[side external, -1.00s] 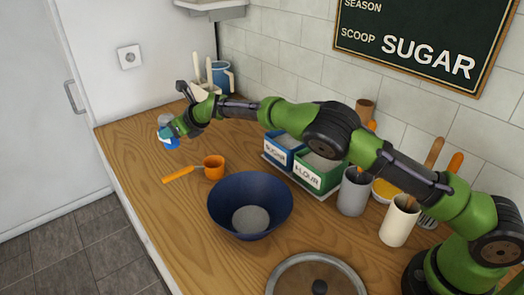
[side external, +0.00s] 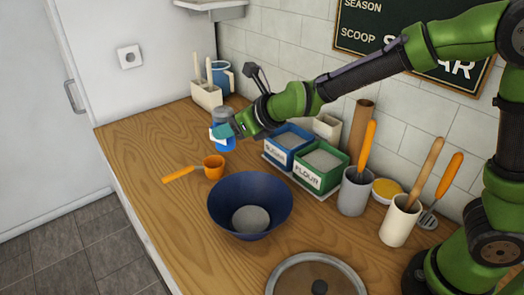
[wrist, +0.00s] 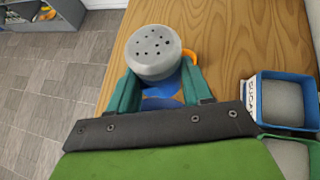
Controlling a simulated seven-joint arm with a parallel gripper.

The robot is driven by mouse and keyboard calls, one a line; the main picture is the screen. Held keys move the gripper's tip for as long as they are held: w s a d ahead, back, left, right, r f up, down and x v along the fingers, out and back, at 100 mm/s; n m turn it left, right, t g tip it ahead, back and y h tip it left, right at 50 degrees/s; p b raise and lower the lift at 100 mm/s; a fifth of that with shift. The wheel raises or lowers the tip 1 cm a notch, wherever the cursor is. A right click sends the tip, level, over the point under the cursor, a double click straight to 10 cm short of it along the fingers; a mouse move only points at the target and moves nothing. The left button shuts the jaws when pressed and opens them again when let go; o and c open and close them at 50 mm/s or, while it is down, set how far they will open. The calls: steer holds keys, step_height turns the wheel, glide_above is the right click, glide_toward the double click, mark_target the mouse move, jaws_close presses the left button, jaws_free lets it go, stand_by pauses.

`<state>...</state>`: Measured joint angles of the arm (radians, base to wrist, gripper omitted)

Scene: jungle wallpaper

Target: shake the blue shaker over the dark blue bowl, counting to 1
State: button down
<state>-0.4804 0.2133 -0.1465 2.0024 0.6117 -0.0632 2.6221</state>
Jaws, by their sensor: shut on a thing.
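The blue shaker (side external: 222,116) has a grey cap with holes, which faces the camera in the wrist view (wrist: 155,52). My gripper (side external: 222,132) is shut on the shaker and holds it upright above the counter, behind the orange scoop. Its teal fingers show on either side of the shaker in the wrist view (wrist: 160,92). The dark blue bowl (side external: 228,190) stands on the counter, nearer the camera and a little right of the shaker. A pale grey patch lies in its bottom. The shaker is apart from the bowl.
An orange scoop (side external: 213,166) lies left of the bowl. Sugar (side external: 285,142) and flour (side external: 318,170) bins stand right of it. Utensil holders (side external: 353,192) stand farther right, and a round lid (side external: 318,280) lies in front. The counter's left part is mostly clear.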

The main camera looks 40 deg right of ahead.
steer(key=s+f+n+y, duration=0.1)
steer(key=s+f, duration=0.3)
steer(key=s, duration=0.6)
steer(key=shift+s+a+f, duration=0.2)
steer(key=shift+a+f, duration=0.05)
steer(key=shift+a, duration=0.15)
steer(key=shift+r, duration=0.1)
stand_by(0.4)
steer(key=shift+w+d+f+n+t+h, duration=0.15)
steer(key=shift+d+f+n+t+h, duration=0.15)
steer(key=shift+f+n+h, duration=0.4)
steer(key=shift+w+d+f+n+t+h, duration=0.2)
steer(key=shift+d+f+n+h, duration=0.2)
steer(key=shift+f+n+h, duration=0.25)
steer(key=shift+r, duration=0.1)
